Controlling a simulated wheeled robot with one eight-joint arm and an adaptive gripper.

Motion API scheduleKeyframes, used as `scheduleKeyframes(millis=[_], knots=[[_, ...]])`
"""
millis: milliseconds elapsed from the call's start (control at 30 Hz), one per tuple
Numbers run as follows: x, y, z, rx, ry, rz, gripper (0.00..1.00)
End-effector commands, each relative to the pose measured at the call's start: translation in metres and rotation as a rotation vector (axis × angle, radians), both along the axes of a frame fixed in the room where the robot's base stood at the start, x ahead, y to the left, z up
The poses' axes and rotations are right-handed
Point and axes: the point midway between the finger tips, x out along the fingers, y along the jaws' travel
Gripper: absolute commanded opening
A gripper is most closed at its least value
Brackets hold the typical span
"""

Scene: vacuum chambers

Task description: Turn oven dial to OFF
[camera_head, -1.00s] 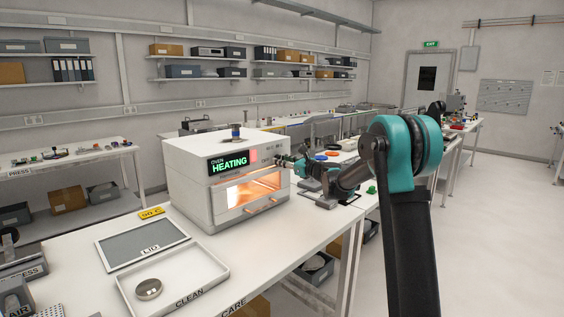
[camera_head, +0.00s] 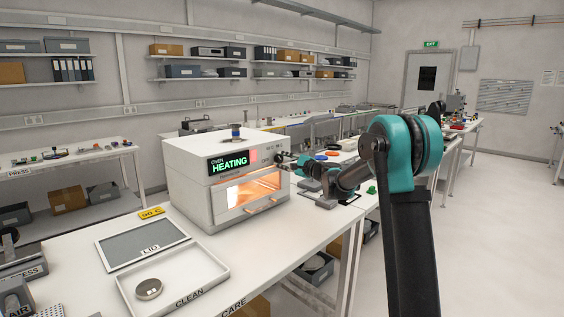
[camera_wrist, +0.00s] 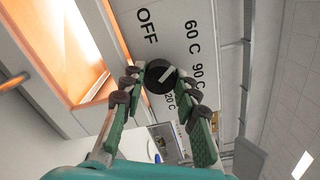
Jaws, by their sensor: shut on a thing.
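The white oven (camera_head: 187,190) stands on the bench in the head view. Its display (camera_head: 229,163) reads "HEATING" in green, and its window glows orange. In the wrist view the round black dial (camera_wrist: 160,76) with a white pointer mark sits on the panel, among the labels OFF, 60 C, 90 C and a partly hidden 20 C or 120 C. My gripper (camera_wrist: 160,84) is shut on the dial, one finger on either side. In the head view my gripper (camera_head: 284,159) is at the right end of the oven's front panel, and the dial is hard to make out.
The oven door handle (camera_head: 262,206) juts out below the gripper. A lid (camera_head: 142,241) and a clean tray (camera_head: 205,259) holding a round metal piece (camera_head: 148,289) lie on the bench in front. A yellow 90 C tag (camera_head: 151,213) lies beside the oven. Open floor is at right.

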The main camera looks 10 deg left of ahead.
Motion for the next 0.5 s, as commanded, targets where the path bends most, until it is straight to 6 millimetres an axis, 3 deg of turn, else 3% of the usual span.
scheduleKeyframes(millis=[500], knots=[[-0.0009, 0.0000, -0.0011, -0.285, -0.364, 0.001, 0.01]])
